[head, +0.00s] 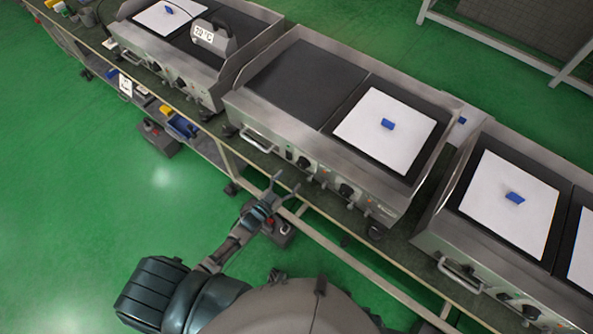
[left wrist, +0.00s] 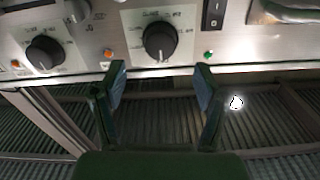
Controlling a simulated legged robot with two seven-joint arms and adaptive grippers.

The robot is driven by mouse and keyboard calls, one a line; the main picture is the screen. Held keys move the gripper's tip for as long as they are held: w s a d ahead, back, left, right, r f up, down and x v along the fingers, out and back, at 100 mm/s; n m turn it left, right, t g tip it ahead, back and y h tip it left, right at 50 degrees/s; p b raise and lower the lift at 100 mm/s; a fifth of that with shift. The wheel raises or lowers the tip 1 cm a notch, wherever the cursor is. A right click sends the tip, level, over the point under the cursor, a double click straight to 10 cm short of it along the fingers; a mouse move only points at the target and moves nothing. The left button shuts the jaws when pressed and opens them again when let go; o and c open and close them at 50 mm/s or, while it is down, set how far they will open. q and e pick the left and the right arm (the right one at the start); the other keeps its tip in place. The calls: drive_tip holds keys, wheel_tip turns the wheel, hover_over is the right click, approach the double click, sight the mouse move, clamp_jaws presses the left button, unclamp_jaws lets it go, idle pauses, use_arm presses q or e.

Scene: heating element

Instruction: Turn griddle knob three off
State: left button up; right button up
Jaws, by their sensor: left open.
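The middle griddle (head: 330,150) stands on a long bench in front of me. Its steel front panel carries two black knobs, one nearer the left (head: 303,163) and one nearer the right (head: 346,190). In the left wrist view, one black knob (left wrist: 160,42) is centred beyond my fingertips, and another knob (left wrist: 45,53) is to its left. I cannot tell which is knob three or read the dial settings. My left gripper (head: 284,182) is open and empty, just in front of the panel; its fingers also show in the left wrist view (left wrist: 160,80), apart from the knob. My right gripper is not in view.
A black switch (left wrist: 213,14), a green light (left wrist: 208,54) and an orange light (left wrist: 108,54) sit near the centred knob. The handle (head: 257,139) projects from the panel. Other griddles stand left (head: 180,50) and right (head: 500,210). The green floor (head: 90,180) is open at left.

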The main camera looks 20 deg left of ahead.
use_arm(q)
drive_tip(key=shift+v, duration=2.2)
drive_tip(key=shift+f, duration=0.1)
